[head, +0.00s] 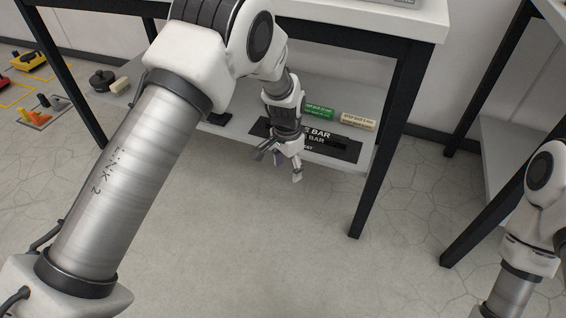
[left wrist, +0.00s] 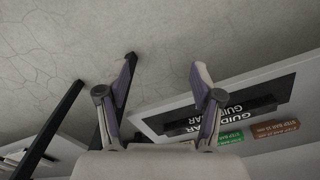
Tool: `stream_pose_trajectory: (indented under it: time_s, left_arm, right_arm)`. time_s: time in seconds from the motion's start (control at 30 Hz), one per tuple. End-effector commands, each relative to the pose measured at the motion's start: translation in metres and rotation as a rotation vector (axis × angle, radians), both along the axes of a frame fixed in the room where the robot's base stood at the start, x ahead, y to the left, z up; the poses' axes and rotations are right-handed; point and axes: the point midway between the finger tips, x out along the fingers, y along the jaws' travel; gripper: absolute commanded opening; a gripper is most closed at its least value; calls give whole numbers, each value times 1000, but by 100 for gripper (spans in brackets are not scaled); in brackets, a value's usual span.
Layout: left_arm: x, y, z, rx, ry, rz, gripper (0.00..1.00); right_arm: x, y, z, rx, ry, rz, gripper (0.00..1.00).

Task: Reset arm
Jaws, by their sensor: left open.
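My left gripper (head: 284,164) hangs in front of the table's lower shelf in the head view. Its fingers are spread, and in the left wrist view the open jaws (left wrist: 160,75) have nothing between them but floor. My left arm (head: 130,180) reaches in across the left half of the head view. My right arm (head: 530,220) shows at the right edge of the head view, but its gripper is out of the picture.
The table (head: 408,22) has dark legs and a lower shelf (head: 367,152). On the shelf are a black guide bar mat (head: 345,151), a green block (head: 318,112) and a cream block (head: 358,121). Another table stands at right. The floor (head: 250,260) in front is clear.

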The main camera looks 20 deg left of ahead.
Motion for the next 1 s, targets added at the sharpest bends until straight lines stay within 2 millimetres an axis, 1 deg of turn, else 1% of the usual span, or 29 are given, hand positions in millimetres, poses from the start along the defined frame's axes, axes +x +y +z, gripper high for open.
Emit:
stream_pose_trajectory:
  time_s: [0.03,0.17,0.67,0.73,0.77,0.83,0.87,0.97,1.0]
  left_arm:
    - [-5,0,12,1,1,29,66]
    - [-12,1,16,2,2,80,66]
    - [-13,1,14,1,2,89,66]
    - [-17,1,6,2,17,90,66]
    - [-21,3,-1,2,31,92,66]
    - [-39,8,-27,-4,90,107,66]
    - [-53,11,-38,-4,128,114,66]
    - [-122,26,-84,6,270,138,66]
    - [-154,33,-102,15,314,153,66]
  right_arm:
    - [0,0,11,0,0,0,40]
    - [0,0,15,0,0,0,40]
    - [0,0,14,0,0,0,40]
    - [0,0,14,0,0,0,40]
    - [0,0,14,0,0,0,40]
    - [0,0,13,0,0,0,40]
    - [0,0,14,0,0,0,40]
    - [0,0,14,0,0,0,40]
    - [0,0,14,0,0,0,40]
